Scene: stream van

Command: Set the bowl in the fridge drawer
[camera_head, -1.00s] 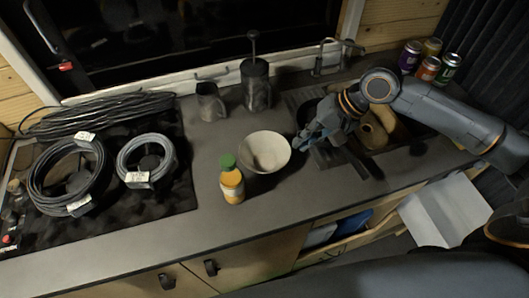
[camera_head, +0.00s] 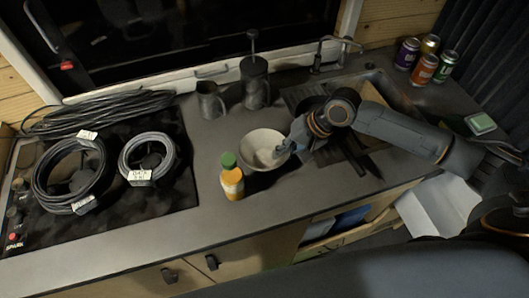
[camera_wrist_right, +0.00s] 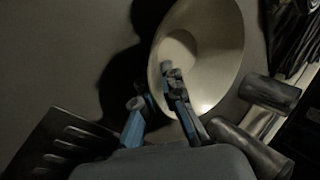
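The white bowl (camera_head: 255,145) stands on the grey counter, and it also shows in the wrist view (camera_wrist_right: 217,50). My right gripper (camera_head: 283,151) is at the bowl's right rim. In the wrist view my right gripper (camera_wrist_right: 155,90) has its fingers apart, one over the inside of the bowl and one outside, with the rim between. I see no firm contact. A partly open drawer (camera_head: 312,243) shows under the counter's front edge, with blue and pale things inside; I cannot tell if it is the fridge drawer. My left gripper is not in view.
A bottle (camera_head: 232,182) with a green cap stands close in front of the bowl. A mug (camera_head: 210,100) and a press pot (camera_head: 255,85) stand behind. Cable coils (camera_head: 72,177) lie left. A sink and several cans (camera_head: 424,69) are right.

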